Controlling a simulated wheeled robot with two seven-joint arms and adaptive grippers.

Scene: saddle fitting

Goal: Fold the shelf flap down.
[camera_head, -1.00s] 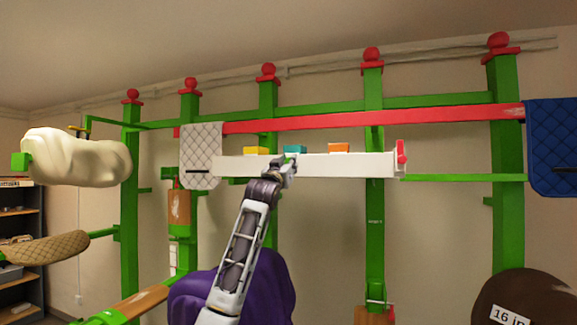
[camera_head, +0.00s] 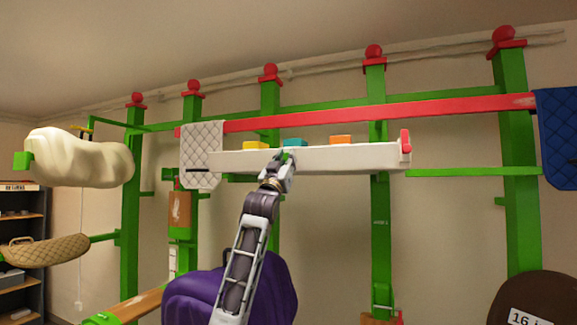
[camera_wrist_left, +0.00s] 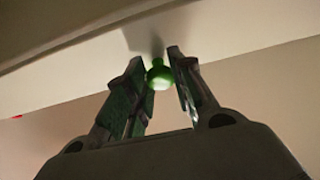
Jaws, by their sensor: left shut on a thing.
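The shelf flap (camera_head: 330,158) is a long white board at mid-height, roughly level, with its face toward me. A green knob (camera_wrist_left: 159,75) is on its lower side and shows in the left wrist view between the fingers. My left gripper (camera_head: 283,158) reaches up from below to the flap's front, a little left of its middle. It is shut on the green knob, and in the wrist view its fingers (camera_wrist_left: 165,85) flank it. A red catch (camera_head: 405,142) stands at the flap's right end. My right gripper is not in view.
Yellow (camera_head: 255,146), teal (camera_head: 295,142) and orange (camera_head: 341,140) blocks sit along the flap's top. A quilted pale pad (camera_head: 202,140) hangs at its left end, a blue pad (camera_head: 556,130) far right. A purple saddle-like shape (camera_head: 190,297) lies below, beside my arm.

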